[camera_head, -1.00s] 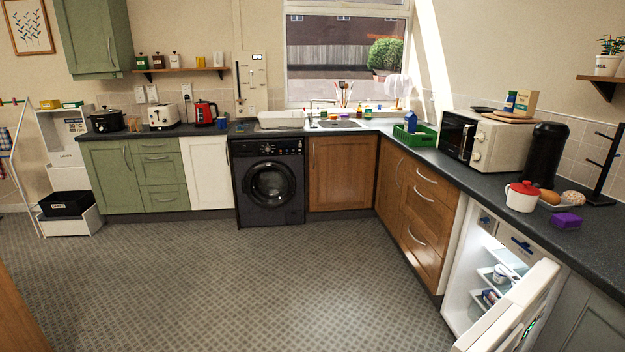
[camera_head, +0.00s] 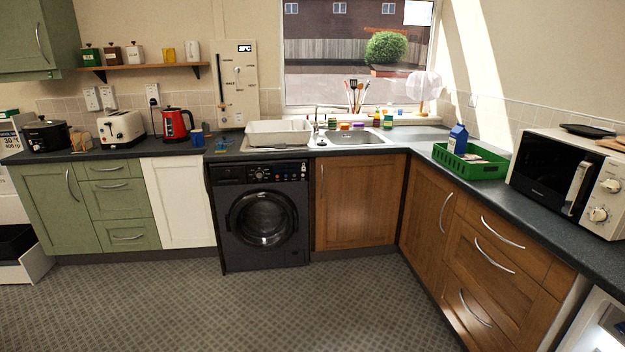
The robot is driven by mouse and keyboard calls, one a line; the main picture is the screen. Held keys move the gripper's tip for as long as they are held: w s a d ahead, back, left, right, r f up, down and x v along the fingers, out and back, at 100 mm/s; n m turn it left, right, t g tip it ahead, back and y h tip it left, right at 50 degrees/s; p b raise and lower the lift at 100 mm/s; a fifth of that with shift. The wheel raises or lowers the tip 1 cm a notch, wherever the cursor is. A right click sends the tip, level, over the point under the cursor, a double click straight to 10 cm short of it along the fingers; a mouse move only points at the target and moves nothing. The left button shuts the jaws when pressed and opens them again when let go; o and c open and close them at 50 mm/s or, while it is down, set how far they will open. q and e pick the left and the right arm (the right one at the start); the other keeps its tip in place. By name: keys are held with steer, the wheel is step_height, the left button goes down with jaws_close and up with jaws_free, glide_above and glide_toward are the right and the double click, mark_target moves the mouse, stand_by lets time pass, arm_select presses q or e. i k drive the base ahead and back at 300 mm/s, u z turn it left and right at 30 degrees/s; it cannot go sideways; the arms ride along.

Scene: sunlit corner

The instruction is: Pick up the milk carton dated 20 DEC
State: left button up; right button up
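I cannot tell whether other cartons lie in the crate. Neither of my grippers shows in the head view.
The dark counter (camera_head: 400,147) runs along the back and right walls. A microwave (camera_head: 568,180) stands right of the crate. An open fridge (camera_head: 598,325) shows at the lower right edge. The patterned floor (camera_head: 250,310) ahead is clear.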

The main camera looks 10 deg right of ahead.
mark_target(458, 135)
steer(key=i, duration=1.6)
steer(key=z, duration=1.9)
steer(key=i, duration=1.7)
